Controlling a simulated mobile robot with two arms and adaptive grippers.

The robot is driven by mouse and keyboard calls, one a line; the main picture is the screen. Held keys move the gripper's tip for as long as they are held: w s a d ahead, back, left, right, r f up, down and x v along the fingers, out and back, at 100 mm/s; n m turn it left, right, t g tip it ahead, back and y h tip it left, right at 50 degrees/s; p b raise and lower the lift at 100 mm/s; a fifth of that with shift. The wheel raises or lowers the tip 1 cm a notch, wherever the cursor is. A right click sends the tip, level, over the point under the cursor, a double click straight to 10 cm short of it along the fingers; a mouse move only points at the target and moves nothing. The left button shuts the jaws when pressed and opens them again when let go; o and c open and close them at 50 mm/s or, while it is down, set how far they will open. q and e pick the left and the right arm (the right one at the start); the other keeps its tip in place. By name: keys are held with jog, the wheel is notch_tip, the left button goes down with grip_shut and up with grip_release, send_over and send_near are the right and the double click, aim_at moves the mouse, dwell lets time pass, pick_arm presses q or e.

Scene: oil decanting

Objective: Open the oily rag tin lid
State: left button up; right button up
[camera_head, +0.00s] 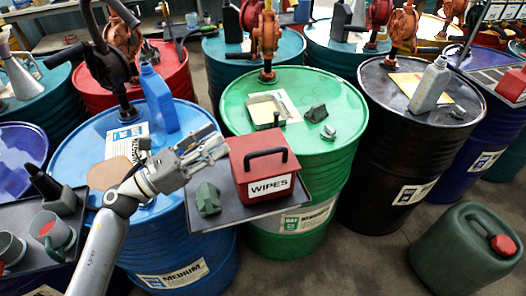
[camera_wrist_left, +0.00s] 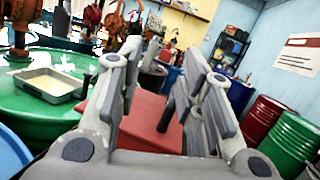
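A red box-shaped tin (camera_head: 248,190) with a black loop handle and a "WIPES" label stands on a grey tray (camera_head: 232,217). Its lid looks shut. No tin marked for oily rags is readable, so I cannot tell whether this is the oily rag tin. My left gripper (camera_head: 212,146) is just left of the tin's top in the head view. In the left wrist view its fingers (camera_wrist_left: 155,72) are spread apart and empty, with the tin's red top (camera_wrist_left: 150,135) and dark handle beyond and between them. Contact cannot be told. My right gripper is not in view.
A green drum (camera_head: 340,165) stands behind the tin, carrying an open pan (camera_head: 265,112) and small green objects. A blue bottle (camera_head: 159,98) stands on the blue drum left. A dark green block (camera_head: 207,199) sits beside the tin. A jerrycan (camera_head: 452,252) is on the floor right.

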aim_at(253, 155)
pick_arm(q)
notch_tip(253, 155, down, 4)
jog(key=s+d+m+g, duration=0.1)
jog(key=s+m+g, duration=0.1)
jog(key=m+g, duration=0.45)
jog(key=shift+m, duration=0.35)
jog(key=p+x, duration=0.4)
jog(key=x, duration=0.6)
jog(key=shift+a+f, duration=0.1)
jog(key=shift+f, duration=0.1)
jog(key=shift+w+d+f+p, duration=0.2)
jog(key=shift+d+p, duration=0.1)
jog(key=shift+d, duration=0.15)
grip_shut()
